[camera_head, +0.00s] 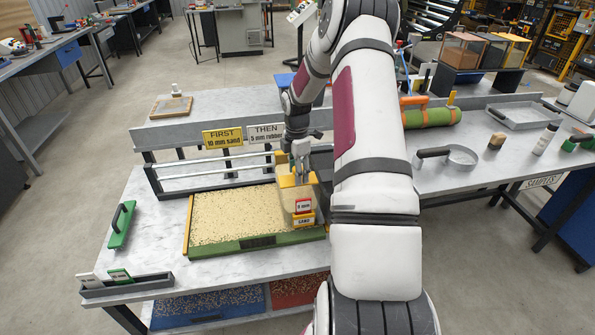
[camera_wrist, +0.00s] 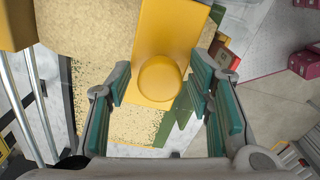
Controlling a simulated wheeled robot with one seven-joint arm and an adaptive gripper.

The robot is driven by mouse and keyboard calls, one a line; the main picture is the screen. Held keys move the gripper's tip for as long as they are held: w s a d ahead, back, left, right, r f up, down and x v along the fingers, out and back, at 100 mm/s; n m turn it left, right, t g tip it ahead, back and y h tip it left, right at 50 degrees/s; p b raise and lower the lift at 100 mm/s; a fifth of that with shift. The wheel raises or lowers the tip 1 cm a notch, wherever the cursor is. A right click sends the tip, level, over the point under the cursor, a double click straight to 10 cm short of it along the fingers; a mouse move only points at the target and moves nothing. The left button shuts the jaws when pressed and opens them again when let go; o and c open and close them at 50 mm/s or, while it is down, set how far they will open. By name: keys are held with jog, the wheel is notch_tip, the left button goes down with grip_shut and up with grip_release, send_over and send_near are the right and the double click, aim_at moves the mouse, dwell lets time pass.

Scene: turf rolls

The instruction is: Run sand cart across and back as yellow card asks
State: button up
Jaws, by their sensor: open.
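The sand cart (camera_head: 297,196) is a yellow hopper with a red-edged millimetre label and a "SAND" label, at the right end of the sand-speckled turf bed (camera_head: 240,212). Its round yellow knob (camera_wrist: 160,78) shows in the wrist view. My gripper (camera_head: 299,165) is above the cart. In the wrist view, its teal-padded fingers (camera_wrist: 158,88) are open on both sides of the knob, with gaps visible. The yellow card (camera_head: 222,138) reads "FIRST 10 mm sand". A pale card (camera_head: 265,134) beside it reads "THEN 5 mm rubber". My arm hides the area right of the cart.
A metal rail (camera_head: 215,171) runs behind the bed. A green-handled tool (camera_head: 121,225) lies left of it, and a grey card tray (camera_head: 125,284) at the front left. A rolled turf (camera_head: 432,117) lies at right.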

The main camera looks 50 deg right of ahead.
grip_shut()
jog(key=shift+a, duration=0.1)
jog(key=w+a+b, duration=0.7)
jog(key=w+a, duration=0.6)
jog(key=a, duration=0.5)
jog(key=w+a+b, duration=0.7)
jog(key=w+a, duration=0.6)
jog(key=a, duration=0.5)
jog(key=shift+w, duration=0.15)
jog(key=shift+w+a+r, duration=0.1)
jog(key=shift+a, duration=0.1)
grip_release()
